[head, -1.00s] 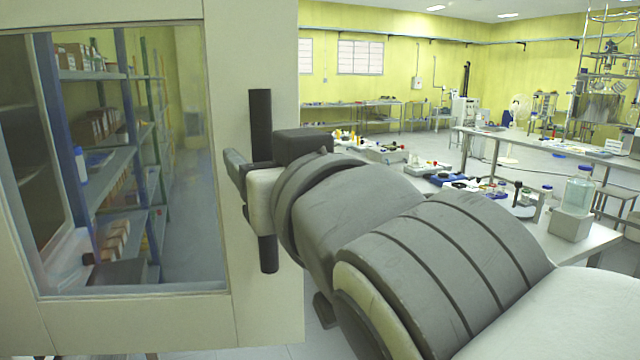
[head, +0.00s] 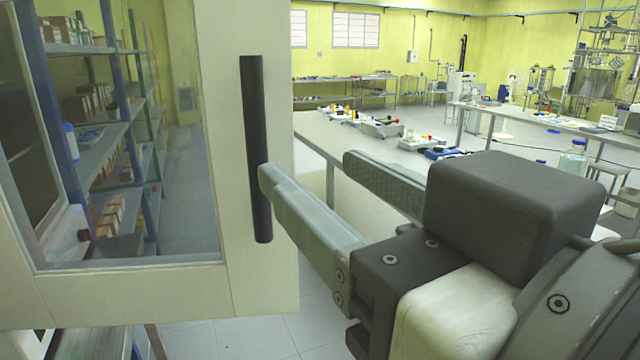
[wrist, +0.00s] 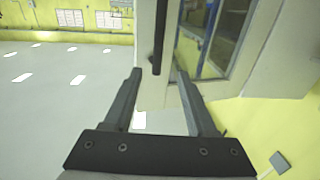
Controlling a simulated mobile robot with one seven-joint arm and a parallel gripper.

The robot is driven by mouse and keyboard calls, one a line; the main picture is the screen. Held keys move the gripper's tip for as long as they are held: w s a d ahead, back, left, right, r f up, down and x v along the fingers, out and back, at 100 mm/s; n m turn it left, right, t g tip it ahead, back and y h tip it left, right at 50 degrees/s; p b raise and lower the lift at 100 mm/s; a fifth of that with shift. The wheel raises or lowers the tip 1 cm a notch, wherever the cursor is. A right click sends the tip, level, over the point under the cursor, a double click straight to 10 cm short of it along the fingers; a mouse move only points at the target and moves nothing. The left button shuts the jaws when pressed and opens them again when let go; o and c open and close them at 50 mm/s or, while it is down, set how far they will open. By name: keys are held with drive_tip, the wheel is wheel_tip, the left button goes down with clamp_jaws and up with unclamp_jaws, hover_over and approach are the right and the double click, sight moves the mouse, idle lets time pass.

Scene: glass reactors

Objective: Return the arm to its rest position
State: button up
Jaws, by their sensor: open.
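My gripper (head: 305,175) is open in the head view, its two long grey fingers apart and nothing held between them. It is to the right of the black vertical handle (head: 255,110) on the pale door (head: 225,60). The near fingertip overlaps the handle's right edge in the picture; I cannot tell whether they touch. In the wrist view my gripper (wrist: 158,85) is also open and empty. The handle (wrist: 160,35) shows there above and beyond the fingertips, and the door's edge lies behind the gap between the fingers.
The door has a glass pane (head: 120,150), with shelves of boxes seen through it. A long bench (head: 375,145) with small devices and bottles lies behind my arm, and a second bench (head: 540,118) farther right. Open floor (head: 300,320) shows below the door.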

drive_tip(key=shift+s+d, duration=0.3)
drive_tip(key=shift+s, duration=0.3)
drive_tip(key=w+d+f+m+g+h+p, duration=0.35)
drive_tip(key=w+d+f+h+p, duration=0.2)
drive_tip(key=w+f, duration=0.3)
drive_tip(key=d+f+m+g+h+p, duration=0.2)
drive_tip(key=d+f+g+p, duration=0.2)
drive_tip(key=d+f+g, duration=0.3)
drive_tip(key=shift+f+h, duration=0.35)
drive_tip(key=shift+f, duration=0.65)
drive_tip(key=shift+c, duration=0.6)
drive_tip(key=shift+a, duration=0.1)
